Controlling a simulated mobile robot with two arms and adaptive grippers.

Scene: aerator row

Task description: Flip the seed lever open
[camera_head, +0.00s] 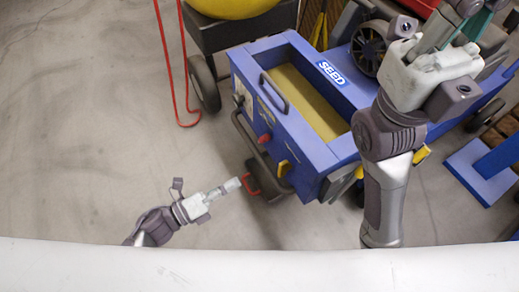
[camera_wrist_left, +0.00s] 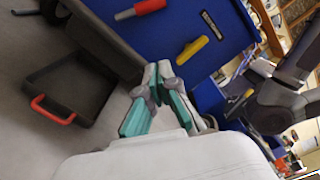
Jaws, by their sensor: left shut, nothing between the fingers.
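The blue machine (camera_head: 300,150) carries a white SEED label (camera_head: 332,73) and an open hopper of yellow material. Its front panel has a red lever (camera_head: 265,138) and a yellow lever (camera_head: 284,168). The left wrist view shows the red lever (camera_wrist_left: 140,9) and the yellow lever (camera_wrist_left: 192,49) on the blue panel; I cannot tell which is the seed lever. My left gripper (camera_head: 236,185) is shut and empty, in front of the machine; its tips (camera_wrist_left: 160,70) appear below the yellow lever in the wrist view. My right gripper (camera_head: 462,22) is at the upper right, partly cut off.
A dark tray (camera_wrist_left: 75,75) with a red handle (camera_wrist_left: 52,110) sits low by the machine. A red-framed cart (camera_head: 240,32) stands behind left. Blue blocks (camera_head: 490,165) lie at right. The floor at left is clear.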

